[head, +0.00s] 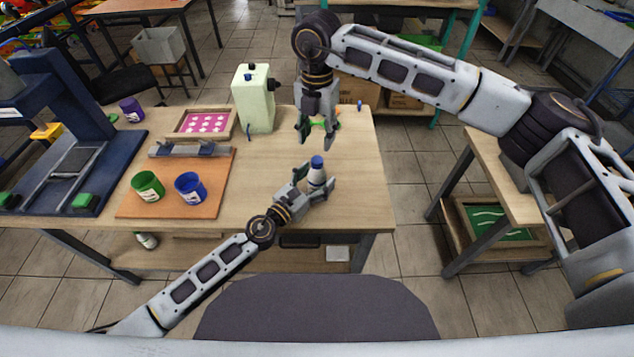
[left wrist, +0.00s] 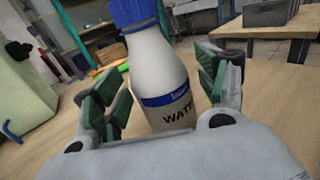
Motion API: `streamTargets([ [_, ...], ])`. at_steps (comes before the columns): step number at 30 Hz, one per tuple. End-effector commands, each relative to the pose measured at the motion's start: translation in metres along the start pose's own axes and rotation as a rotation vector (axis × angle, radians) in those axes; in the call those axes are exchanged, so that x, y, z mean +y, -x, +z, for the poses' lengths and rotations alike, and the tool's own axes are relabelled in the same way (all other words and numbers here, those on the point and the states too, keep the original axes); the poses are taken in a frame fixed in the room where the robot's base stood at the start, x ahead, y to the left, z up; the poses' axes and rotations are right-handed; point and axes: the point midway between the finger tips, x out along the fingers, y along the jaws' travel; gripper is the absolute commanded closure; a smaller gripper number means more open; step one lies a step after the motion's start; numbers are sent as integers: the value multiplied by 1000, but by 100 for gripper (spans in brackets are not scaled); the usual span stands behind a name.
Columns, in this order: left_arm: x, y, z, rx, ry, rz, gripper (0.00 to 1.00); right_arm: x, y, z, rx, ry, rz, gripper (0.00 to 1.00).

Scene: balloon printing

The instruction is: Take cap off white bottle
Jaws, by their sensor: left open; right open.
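The white bottle (head: 316,176) stands upright on the table, with a blue cap (head: 317,161) on its top. In the left wrist view the bottle (left wrist: 160,75) shows a blue band and dark lettering, and the cap (left wrist: 133,13) is cut by the top edge. My left gripper (head: 315,182) is open, with its fingers on either side of the bottle's body; in the left wrist view gaps show between the bottle and the green pads. My right gripper (head: 315,140) is open and empty, pointing down above the table behind the bottle, higher than the cap.
A pale green container (head: 253,100) stands behind and left of the bottle. A green cup (head: 147,187) and a blue cup (head: 190,188) stand on an orange board (head: 165,208). A pink-faced frame (head: 203,123) lies farther back. The table (head: 355,200) is clear right of the bottle.

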Motion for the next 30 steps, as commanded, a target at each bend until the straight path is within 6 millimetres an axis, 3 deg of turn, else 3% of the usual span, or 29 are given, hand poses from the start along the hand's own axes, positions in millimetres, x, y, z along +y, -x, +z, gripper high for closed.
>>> streamTargets([
  [10,0,-1,0,0,0,0,28,0,0,0,0,0,0,53],
  [27,0,-1,0,0,0,0,100,0,0,0,0,0,0,53],
  [30,0,-1,0,0,0,0,100,0,-2,0,3,0,-1,53],
])
